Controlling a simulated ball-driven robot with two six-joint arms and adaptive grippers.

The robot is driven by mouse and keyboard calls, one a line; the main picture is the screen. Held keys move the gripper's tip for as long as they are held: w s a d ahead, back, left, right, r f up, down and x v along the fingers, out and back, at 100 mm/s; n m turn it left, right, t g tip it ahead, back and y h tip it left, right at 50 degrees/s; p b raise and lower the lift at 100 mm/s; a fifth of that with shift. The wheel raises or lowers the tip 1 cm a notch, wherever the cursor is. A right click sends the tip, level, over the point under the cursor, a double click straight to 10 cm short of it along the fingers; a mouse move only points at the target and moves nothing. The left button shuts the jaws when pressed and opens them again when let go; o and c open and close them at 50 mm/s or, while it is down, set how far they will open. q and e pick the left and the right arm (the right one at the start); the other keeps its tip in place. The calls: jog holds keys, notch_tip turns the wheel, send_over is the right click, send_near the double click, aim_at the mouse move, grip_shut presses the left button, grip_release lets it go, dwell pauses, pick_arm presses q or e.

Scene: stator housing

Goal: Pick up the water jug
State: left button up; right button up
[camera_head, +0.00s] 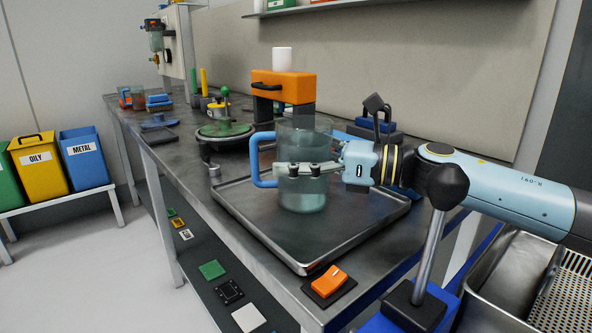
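The water jug (302,194) is a clear, greenish vessel with a blue handle (262,160) on its left side. It is upright at the metal tray (285,248), and I cannot tell whether its base touches the tray. My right gripper (306,168) reaches in from the right at the jug's mid-height. One pale finger crosses the front of the jug; the other finger is not clearly visible. I cannot tell whether the fingers press on the jug. My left gripper is not in view.
An orange machine (284,87) with a white cylinder on top stands behind the jug. A round green-topped device (222,128) stands behind and left. An orange rocker switch (329,281) is at the bench's front. The tray's front part is clear. A metal sink (512,280) is at right.

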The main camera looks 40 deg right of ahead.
jog(key=shift+c, duration=0.3)
jog(key=c, duration=1.5)
jog(key=shift+r, duration=0.15)
